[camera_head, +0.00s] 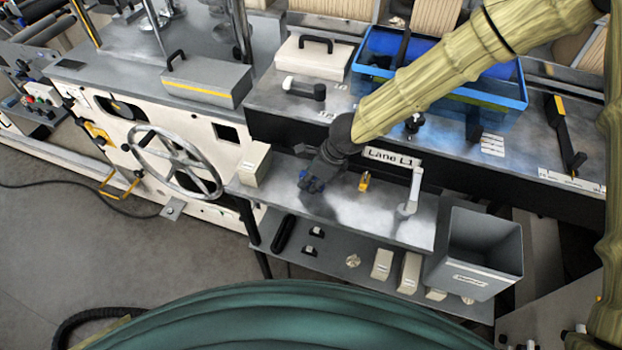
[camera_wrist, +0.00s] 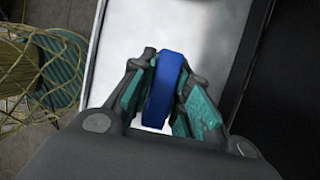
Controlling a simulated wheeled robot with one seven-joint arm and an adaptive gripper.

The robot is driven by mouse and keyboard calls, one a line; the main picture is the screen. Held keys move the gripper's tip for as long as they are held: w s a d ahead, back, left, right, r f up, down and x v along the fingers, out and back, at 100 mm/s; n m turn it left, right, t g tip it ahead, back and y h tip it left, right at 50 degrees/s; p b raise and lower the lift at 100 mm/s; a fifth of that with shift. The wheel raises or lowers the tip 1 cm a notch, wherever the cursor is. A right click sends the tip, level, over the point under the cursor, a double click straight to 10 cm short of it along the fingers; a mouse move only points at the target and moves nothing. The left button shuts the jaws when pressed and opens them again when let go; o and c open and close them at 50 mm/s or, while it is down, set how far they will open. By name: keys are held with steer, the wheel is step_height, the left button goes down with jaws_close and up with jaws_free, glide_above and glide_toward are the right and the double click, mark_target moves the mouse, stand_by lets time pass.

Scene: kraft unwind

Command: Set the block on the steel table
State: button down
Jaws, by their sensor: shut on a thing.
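A blue block (camera_wrist: 163,88) with a rounded far end stands between the teal finger pads in the wrist view. My gripper (camera_wrist: 160,100) is shut on it. In the head view my gripper (camera_head: 318,178) points down over the left half of the steel table (camera_head: 335,215), and the blue block (camera_head: 309,185) shows at its tip. The bright steel top (camera_wrist: 185,30) lies beyond the block in the wrist view. I cannot tell whether the block touches the table top. The gripper hides part of the block.
A grey bin (camera_head: 478,250) stands at the right. The front middle of the table is clear.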

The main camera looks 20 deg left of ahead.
steer(key=shift+f, duration=0.1)
steer(key=c, duration=1.4)
jaws_free()
steer(key=shift+o, duration=0.2)
steer(key=b+v, duration=0.2)
steer(key=v, duration=1)
